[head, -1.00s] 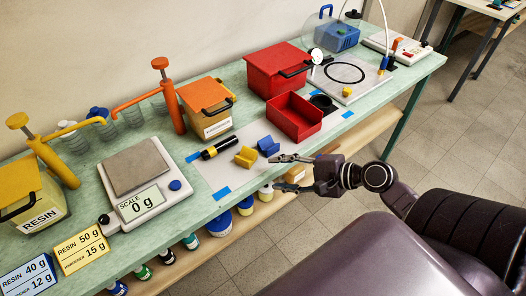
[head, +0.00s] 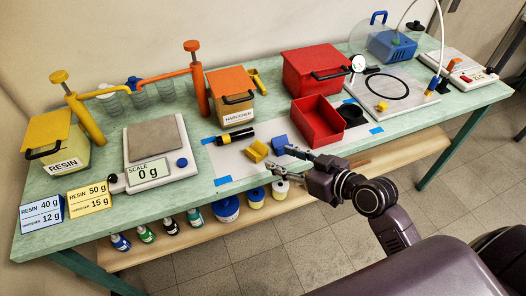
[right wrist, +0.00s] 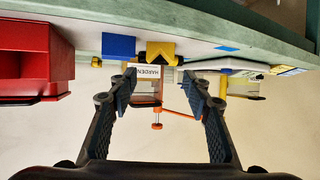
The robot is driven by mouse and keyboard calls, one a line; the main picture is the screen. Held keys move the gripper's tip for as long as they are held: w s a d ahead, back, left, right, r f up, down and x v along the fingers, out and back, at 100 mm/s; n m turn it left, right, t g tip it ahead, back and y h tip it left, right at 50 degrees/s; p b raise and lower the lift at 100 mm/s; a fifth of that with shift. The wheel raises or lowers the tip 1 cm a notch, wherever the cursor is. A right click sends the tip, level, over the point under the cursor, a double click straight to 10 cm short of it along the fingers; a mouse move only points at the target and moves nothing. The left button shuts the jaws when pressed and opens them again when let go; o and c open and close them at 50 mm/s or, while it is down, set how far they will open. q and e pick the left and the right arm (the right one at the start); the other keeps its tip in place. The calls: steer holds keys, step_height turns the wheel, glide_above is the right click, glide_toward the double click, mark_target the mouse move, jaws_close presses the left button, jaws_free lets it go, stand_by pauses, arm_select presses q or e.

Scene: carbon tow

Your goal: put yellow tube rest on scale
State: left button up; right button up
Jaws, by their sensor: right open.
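The yellow tube rest (head: 256,151), a small notched block, sits on the white mat on the bench, just left of the blue rest (head: 280,144). The scale (head: 160,172) stands further left, reads 0 g, and its grey plate (head: 153,138) is empty. My right gripper (head: 281,160) is open and empty, to the right of the yellow rest with its fingers pointing at it. In the right wrist view, which is upside down, the yellow rest (right wrist: 158,50) shows beyond the gap between the open fingers (right wrist: 158,82). My left gripper is out of view.
A black tube with yellow bands (head: 235,136) lies behind the yellow rest. A red open bin (head: 318,123) stands right of the rests. The orange hardener container (head: 231,93) is behind. Resin label cards (head: 88,197) stand left of the scale.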

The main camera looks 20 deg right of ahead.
mark_target(255, 151)
steer(key=x, duration=0.3)
steer(key=p+x, duration=0.1)
steer(key=x, duration=0.2)
steer(key=shift+a+r, duration=0.15)
steer(key=shift+r, duration=0.1)
steer(key=shift+p+x, duration=0.9)
steer(key=shift+x, duration=2.1)
steer(key=shift+f, duration=0.1)
steer(key=shift+c, duration=0.5)
